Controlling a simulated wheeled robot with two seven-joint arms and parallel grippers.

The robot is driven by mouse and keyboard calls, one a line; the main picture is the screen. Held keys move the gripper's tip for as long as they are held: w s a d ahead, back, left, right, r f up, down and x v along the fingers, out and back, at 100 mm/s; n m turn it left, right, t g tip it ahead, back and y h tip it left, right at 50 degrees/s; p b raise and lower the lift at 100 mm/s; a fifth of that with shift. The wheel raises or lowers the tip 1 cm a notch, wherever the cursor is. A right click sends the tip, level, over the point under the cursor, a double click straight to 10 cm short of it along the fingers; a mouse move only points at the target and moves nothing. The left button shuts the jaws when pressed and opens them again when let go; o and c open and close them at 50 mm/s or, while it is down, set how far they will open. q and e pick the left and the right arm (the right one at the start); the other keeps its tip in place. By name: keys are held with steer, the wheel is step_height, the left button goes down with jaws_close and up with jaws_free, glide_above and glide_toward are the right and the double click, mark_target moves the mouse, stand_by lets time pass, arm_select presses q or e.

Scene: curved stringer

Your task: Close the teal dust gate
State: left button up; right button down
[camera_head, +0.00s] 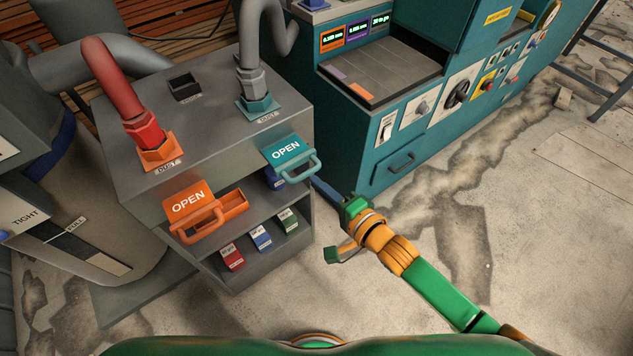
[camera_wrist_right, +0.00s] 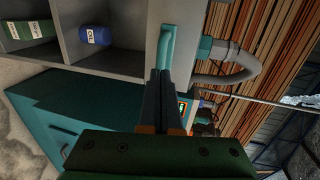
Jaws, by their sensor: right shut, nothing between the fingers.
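The teal dust gate (camera_head: 286,150) is a plate marked OPEN with a looped teal handle (camera_head: 305,166), sticking out of the front of the grey cabinet at its right end. My right gripper (camera_head: 317,183) is shut and empty, with its dark fingertips just beside the handle's outer side. In the right wrist view, the fingertips (camera_wrist_right: 161,72) point at the teal handle (camera_wrist_right: 167,42) and overlap its near end. I cannot tell whether they touch it. My left gripper is not in view.
An orange dust gate (camera_head: 188,197), also marked OPEN, sticks out to the left on the grey cabinet (camera_head: 205,100). Shelves below hold small red, blue and green boxes (camera_head: 261,238). A teal machine (camera_head: 400,150) stands close at the right. The floor in front is clear.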

mark_target(297, 160)
steer(key=shift+x, duration=0.8)
steer(key=b+x, duration=0.1)
steer(key=x, duration=0.1)
steer(key=b+x, duration=0.1)
steer(key=x, duration=0.1)
steer(key=r+b+x, duration=0.1)
steer(key=x, duration=0.2)
steer(key=shift+w, duration=0.2)
steer(key=shift+r+b, duration=0.2)
steer(key=shift+b, duration=0.1)
steer(key=shift+r, duration=0.2)
